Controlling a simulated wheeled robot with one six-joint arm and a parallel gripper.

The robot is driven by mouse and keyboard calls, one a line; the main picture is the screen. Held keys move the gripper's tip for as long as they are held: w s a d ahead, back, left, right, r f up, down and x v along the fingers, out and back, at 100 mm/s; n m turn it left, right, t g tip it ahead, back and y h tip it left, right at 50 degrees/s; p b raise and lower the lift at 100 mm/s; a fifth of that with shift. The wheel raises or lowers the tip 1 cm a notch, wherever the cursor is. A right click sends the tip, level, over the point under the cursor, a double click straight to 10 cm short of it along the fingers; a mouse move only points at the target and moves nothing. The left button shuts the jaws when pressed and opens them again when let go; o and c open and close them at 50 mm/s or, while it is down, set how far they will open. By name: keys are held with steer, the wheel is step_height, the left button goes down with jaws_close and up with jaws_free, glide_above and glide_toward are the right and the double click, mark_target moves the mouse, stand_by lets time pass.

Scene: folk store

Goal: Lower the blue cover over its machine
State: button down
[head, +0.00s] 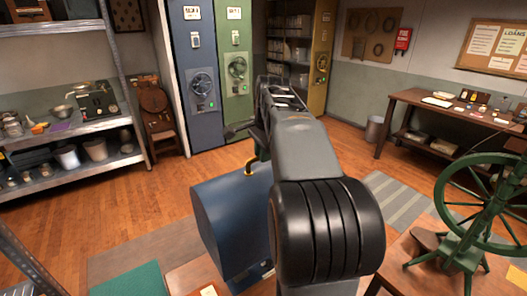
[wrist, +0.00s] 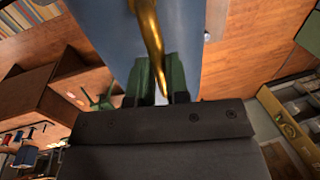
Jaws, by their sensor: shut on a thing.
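The blue cover (head: 232,215) is a box with a rounded top, standing left of my arm in the head view. Its brass handle (head: 250,162) rises from the top. In the wrist view the blue cover (wrist: 190,25) fills the top middle, with the curved brass handle (wrist: 149,40) before it. My gripper (wrist: 160,80) is shut on the brass handle. My arm hides the cover's right side in the head view. A dark base with a pale label (head: 266,273) shows at the cover's lower right. I cannot make out the machine itself or how far the cover encloses it.
A green spinning wheel (head: 470,215) stands on a wooden table at right. Metal shelves (head: 75,115) with bowls and tubs stand at left. Blue (head: 195,60) and green (head: 232,55) cabinets are behind. A wooden bench (head: 430,110) stands at the far right. Wooden floor is open at centre left.

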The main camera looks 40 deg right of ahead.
mark_target(264, 169)
steer(key=shift+f+b, duration=2.15)
steer(key=shift+f, duration=1.15)
